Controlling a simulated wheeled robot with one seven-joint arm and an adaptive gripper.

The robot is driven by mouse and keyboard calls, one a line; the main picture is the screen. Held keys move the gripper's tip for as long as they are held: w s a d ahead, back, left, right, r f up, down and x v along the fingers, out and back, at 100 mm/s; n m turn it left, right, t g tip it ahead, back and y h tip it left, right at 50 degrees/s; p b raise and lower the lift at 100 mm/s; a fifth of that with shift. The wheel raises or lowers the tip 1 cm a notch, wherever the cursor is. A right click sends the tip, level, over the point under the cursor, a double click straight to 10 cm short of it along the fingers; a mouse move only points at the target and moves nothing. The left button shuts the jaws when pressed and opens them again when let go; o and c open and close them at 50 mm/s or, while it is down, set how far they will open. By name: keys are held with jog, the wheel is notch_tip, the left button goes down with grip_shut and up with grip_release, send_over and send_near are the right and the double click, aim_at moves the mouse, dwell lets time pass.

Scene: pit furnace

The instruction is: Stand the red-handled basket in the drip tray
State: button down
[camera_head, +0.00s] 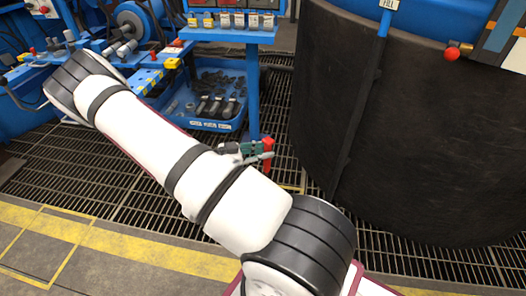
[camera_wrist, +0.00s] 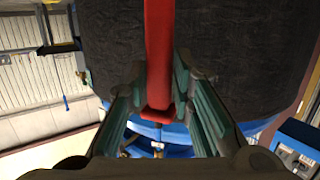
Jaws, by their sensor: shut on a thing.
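In the wrist view the red handle (camera_wrist: 159,50) runs between the teal finger pads of my gripper (camera_wrist: 158,88). I take it for the handle of the red-handled basket; the basket's body cannot be made out. A low blue tray (camera_head: 215,125) holding dark metal parts stands on the grating, left of my gripper. I cannot tell whether it is the drip tray.
The dark round furnace wall (camera_head: 400,130) fills the right. A blue post (camera_head: 253,95) stands close behind my gripper, under a blue rack (camera_head: 225,34). A cluttered blue bench (camera_head: 150,75) is at upper left. Open grating (camera_head: 110,180) lies left of my arm.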

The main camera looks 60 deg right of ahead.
jog(key=shift+f+b, duration=0.45)
jog(key=shift+f, duration=0.1)
dwell(0.4)
jog(key=c, duration=1.3)
grip_release()
jog(key=shift+o, duration=0.5)
jog(key=shift+f, duration=0.1)
jog(key=o, duration=0.4)
jog(key=p+v, duration=0.1)
jog(key=v, duration=1)
